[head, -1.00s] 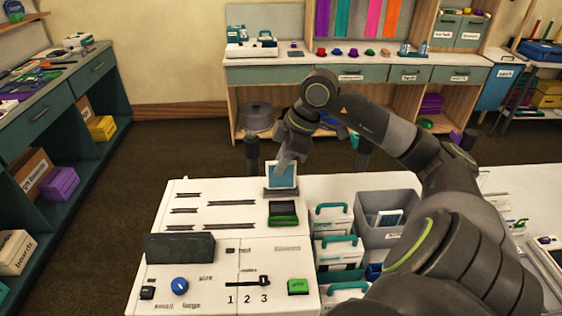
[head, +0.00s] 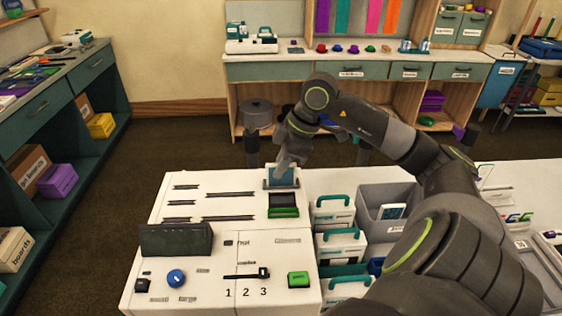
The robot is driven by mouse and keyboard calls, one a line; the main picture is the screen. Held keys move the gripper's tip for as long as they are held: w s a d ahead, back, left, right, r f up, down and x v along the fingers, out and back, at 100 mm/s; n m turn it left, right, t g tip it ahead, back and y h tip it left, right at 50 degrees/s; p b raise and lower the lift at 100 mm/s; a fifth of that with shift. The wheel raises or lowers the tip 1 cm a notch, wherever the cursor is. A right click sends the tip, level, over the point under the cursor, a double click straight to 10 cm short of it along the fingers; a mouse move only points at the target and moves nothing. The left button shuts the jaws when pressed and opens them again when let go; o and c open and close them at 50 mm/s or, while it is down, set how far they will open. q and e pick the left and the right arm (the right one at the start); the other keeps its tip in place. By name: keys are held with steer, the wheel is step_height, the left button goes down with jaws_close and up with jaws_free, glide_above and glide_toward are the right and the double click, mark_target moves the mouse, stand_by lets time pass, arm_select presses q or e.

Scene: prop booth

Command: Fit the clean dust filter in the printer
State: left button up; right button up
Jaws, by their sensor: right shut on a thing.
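The printer (head: 225,262) is a white machine with a dark screen, a blue knob, a 1-2-3 slider and a green button. At its far right corner is a dark slot (head: 281,184). My right gripper (head: 284,166) is shut on the dust filter (head: 281,177), a blue panel with a pale edge. The filter stands roughly upright at the slot, its lower edge hidden by the slot rim. How deep it sits I cannot tell. The gripper covers part of its top. My left gripper is not in view.
A grey bin (head: 366,195) right of the printer holds a white-framed panel (head: 392,211). Several white boxes with teal handles (head: 333,213) stand between them. My right arm reaches over the right side. A back counter (head: 300,71) and left counter (head: 50,85) stand across open floor.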

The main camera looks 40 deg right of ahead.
steer(key=shift+f+b, duration=0.6)
steer(key=shift+f, duration=0.3)
steer(key=o, duration=0.8)
steer(key=shift+c, duration=0.2)
steer(key=b+v, duration=0.3)
steer(key=v, duration=1.4)
steer(key=shift+r+b, duration=0.2)
steer(key=shift+b, duration=0.2)
steer(key=shift+a, duration=0.1)
